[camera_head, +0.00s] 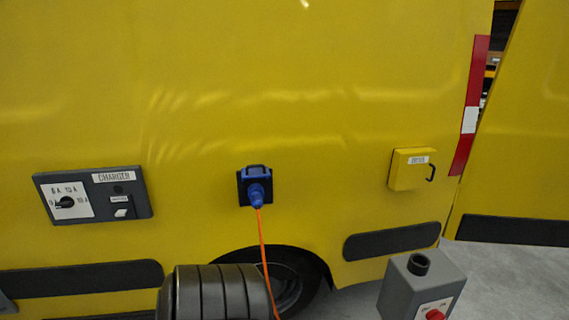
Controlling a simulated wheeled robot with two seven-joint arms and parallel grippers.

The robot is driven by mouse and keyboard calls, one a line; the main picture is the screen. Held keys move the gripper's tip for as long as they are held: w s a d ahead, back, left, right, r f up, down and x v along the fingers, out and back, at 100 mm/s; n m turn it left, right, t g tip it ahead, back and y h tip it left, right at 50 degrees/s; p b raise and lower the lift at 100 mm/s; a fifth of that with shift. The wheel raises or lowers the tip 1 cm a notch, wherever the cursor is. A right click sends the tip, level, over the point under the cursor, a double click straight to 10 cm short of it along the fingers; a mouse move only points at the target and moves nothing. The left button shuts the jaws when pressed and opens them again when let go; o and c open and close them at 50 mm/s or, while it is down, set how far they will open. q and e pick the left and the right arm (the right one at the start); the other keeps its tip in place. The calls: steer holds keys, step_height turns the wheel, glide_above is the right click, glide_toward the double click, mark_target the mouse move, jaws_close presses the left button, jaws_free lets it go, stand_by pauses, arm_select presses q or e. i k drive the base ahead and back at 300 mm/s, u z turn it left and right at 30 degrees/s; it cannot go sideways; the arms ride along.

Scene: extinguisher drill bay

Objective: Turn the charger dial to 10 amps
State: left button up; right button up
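The charger panel (133,204) is a dark grey box on the yellow van's side at the left, labelled CHARGER. Its dial (65,202) is a small black knob on a white plate with amp marks around it. The marks are small, and I cannot tell for sure which one the knob points to. A light-coloured switch (122,212) sits to the right of the dial, under a small label, with a dark round spot above it. Neither of my grippers shows in the head view, and nothing is touching the dial.
A blue plug (256,190) with an orange cable (263,245) is in the van's side. A yellow box (408,170) with a black handle is further right. A grey box with a red button (435,314) and a dark ribbed object (215,292) stand in front. The space before the panel looks clear.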

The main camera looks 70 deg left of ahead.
mark_target(66, 202)
steer(key=u, duration=3.75)
steer(key=k, duration=0.5)
steer(key=z, duration=0.25)
steer(key=i, duration=1.25)
steer(key=z, duration=0.85)
